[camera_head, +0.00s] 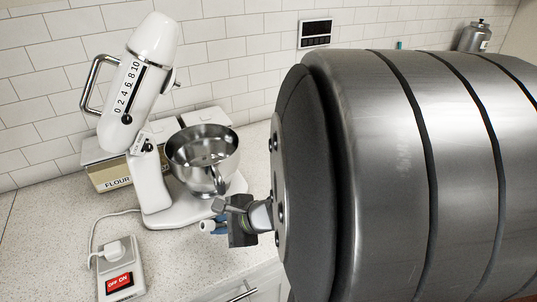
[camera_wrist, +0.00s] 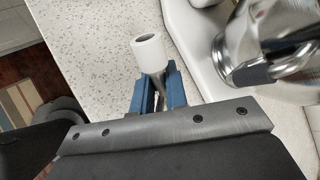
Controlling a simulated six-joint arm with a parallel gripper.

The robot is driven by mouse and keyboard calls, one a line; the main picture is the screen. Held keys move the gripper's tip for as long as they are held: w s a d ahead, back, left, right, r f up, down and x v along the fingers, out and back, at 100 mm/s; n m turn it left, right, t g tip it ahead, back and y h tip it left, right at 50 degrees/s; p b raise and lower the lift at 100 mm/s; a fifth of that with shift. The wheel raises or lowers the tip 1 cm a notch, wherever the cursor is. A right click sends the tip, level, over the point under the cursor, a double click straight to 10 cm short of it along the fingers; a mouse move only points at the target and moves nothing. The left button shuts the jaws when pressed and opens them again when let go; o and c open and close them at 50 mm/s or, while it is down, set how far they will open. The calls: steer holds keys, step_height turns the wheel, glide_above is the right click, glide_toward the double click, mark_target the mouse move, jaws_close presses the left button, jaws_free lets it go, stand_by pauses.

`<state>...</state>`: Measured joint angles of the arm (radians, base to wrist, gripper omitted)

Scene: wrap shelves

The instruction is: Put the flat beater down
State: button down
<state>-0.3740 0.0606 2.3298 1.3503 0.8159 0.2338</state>
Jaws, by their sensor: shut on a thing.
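My gripper (camera_wrist: 160,86) is shut on the flat beater, with its two blue fingers on either side of a metal shaft. In the wrist view, the beater's white cylindrical end (camera_wrist: 148,52) sticks out beyond the fingers over the speckled counter. In the head view, my gripper (camera_head: 222,226) is in front of the mixer base, and a small white end of the beater (camera_head: 206,226) shows at its left. The rest of the beater is hidden. I cannot tell whether the beater touches the counter.
The white stand mixer (camera_head: 138,85) has its head tilted up. Its steel bowl (camera_head: 203,165) sits on the base just behind my gripper; the bowl's handle (camera_wrist: 265,75) is close at right. Speckled counter (camera_head: 60,230) is clear at left.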

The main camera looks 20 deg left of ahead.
steer(key=shift+f, duration=0.5)
steer(key=c, duration=1.4)
jaws_free()
steer(key=shift+c, duration=0.2)
steer(key=shift+r, duration=0.1)
steer(key=shift+r, duration=0.55)
steer(key=v, duration=0.7)
steer(key=shift+d, duration=0.2)
steer(key=shift+a, duration=0.1)
